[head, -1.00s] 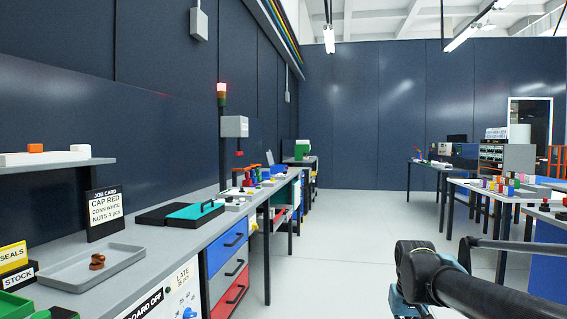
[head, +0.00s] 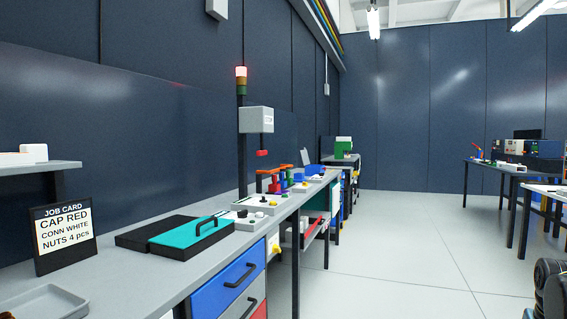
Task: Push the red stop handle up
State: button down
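A small red piece (head: 262,153) hangs just below the light grey box (head: 256,120) on the dark post in the head view. It may be the red stop handle, but it is too small to make out its shape or position well. My gripper is not in view. Only a black part of my arm shows at the lower right edge, far from the red piece.
A long grey bench (head: 215,262) runs along the left wall. It carries a job card sign (head: 66,236), a black and teal case (head: 190,237) and a white control box (head: 252,205). The floor (head: 410,250) at centre right is clear.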

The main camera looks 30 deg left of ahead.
aim_at(263, 151)
jog(key=u, duration=0.25)
jog(key=i, duration=1.1)
jog(key=u, duration=0.9)
jog(key=i, duration=0.75)
jog(key=u, duration=0.45)
